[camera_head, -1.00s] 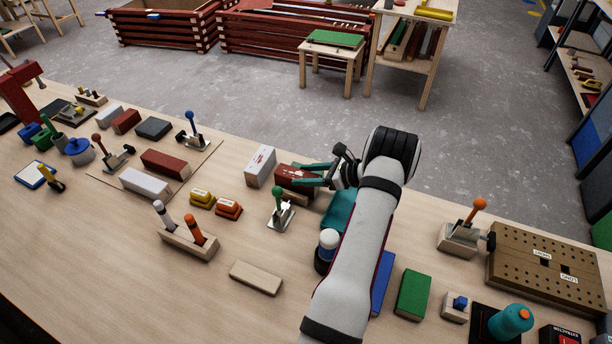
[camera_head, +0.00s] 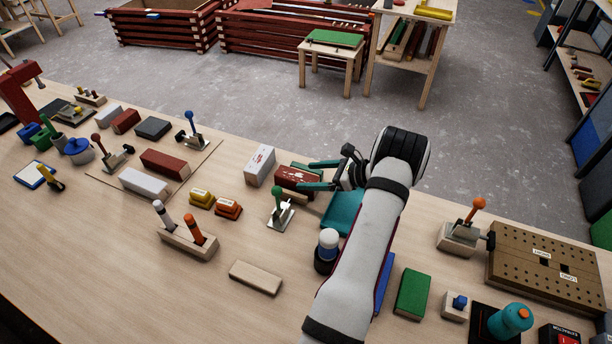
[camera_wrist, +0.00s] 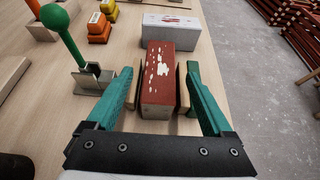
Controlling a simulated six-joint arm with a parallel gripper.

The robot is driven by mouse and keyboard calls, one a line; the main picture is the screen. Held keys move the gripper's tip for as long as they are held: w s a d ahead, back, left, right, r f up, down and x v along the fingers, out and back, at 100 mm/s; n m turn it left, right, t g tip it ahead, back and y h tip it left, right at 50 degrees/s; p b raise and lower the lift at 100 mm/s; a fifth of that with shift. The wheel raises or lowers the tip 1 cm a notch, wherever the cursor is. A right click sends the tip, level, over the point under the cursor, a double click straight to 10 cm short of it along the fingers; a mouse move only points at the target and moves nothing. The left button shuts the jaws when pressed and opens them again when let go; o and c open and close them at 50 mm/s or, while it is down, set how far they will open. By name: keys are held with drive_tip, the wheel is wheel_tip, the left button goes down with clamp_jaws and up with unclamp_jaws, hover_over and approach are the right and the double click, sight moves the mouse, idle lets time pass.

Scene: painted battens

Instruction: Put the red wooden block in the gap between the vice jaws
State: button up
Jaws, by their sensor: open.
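The red wooden block (camera_head: 296,177), with worn white patches, is at the far middle of the bench. In the head view my gripper (camera_head: 306,175) reaches in from the right.
A white block (camera_wrist: 171,31) stands just beyond the red one. A green-knobbed lever clamp (camera_head: 280,210) is close on the near side. A teal tray-like thing (camera_head: 343,213) and a white-capped bottle (camera_head: 328,245) lie near my arm. The bench front left is clear.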

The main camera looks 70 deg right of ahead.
drive_tip(key=v, duration=1)
drive_tip(key=w+d+r+m+g+h, duration=0.1)
drive_tip(key=w+d+r+m+h, duration=0.15)
drive_tip(key=w+r+m, duration=0.6)
drive_tip(key=w+d+r+m+h, duration=0.1)
drive_tip(key=w+r+m+h, duration=0.3)
drive_tip(key=w, duration=0.7)
drive_tip(key=w+a+r+m+g+h, duration=0.1)
drive_tip(key=w+a+r+m+g, duration=0.15)
drive_tip(key=a+m, duration=0.45)
drive_tip(key=w+a+r+m+g, duration=0.2)
drive_tip(key=w+a+r+m, duration=0.15)
drive_tip(key=a+m, duration=0.35)
drive_tip(key=s+a+f+m+g+y, duration=0.2)
drive_tip(key=s+a+m, duration=0.3)
drive_tip(key=a, duration=0.8)
drive_tip(key=s+a+f+m+g+y, duration=0.2)
drive_tip(key=s+a+m+g+y, duration=0.1)
drive_tip(key=s+a, duration=0.7)
drive_tip(key=s+a+f+m+g+y, duration=0.2)
drive_tip(key=s+a+m+y, duration=0.2)
drive_tip(key=a, duration=1.2)
drive_tip(key=s+m, duration=0.3)
drive_tip(key=shift+s+a, duration=0.2)
drive_tip(key=shift+a, duration=0.1)
drive_tip(key=shift+g, duration=0.25)
